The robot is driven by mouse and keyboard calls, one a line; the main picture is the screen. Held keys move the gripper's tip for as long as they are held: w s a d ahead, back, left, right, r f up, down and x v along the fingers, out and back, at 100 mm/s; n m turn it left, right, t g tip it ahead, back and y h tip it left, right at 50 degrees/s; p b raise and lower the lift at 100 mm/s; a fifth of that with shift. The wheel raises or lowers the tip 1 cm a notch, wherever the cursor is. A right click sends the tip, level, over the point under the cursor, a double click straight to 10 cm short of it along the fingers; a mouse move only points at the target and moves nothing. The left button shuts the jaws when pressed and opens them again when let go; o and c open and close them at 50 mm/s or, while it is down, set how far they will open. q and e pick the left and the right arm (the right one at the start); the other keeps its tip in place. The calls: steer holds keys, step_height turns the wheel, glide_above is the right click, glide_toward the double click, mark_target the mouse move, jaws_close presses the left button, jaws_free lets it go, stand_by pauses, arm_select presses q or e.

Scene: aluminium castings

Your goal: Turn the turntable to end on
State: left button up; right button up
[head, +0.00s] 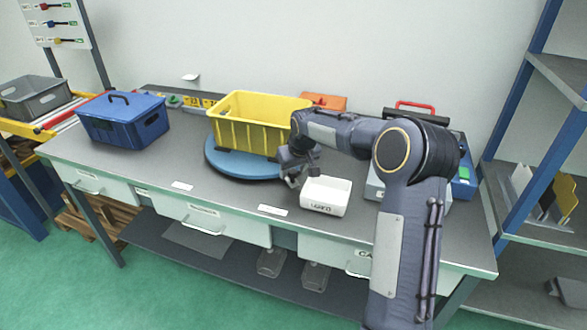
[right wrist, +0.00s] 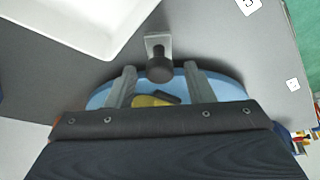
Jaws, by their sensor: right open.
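The turntable is a round blue disc (head: 222,163) on the grey bench, and a yellow crate (head: 258,133) stands on it. My right gripper (head: 296,178) is at the disc's right side, left of a white bin. In the right wrist view the blue disc (right wrist: 232,88) shows behind the open fingers of my right gripper (right wrist: 158,72). A black knob (right wrist: 160,68) on a light grey bracket (right wrist: 156,42) lies between the fingertips. I cannot tell whether a finger touches it. In the head view my gripper hides the knob. My left gripper is not in view.
The white bin (head: 326,196) stands close to my right gripper. A blue lidded box (head: 122,122) is at the left of the bench, and a red-handled case (head: 415,108) stands behind my right arm. The bench front left of the turntable is mostly clear.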

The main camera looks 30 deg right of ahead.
jaws_close()
steer(key=shift+a, duration=0.15)
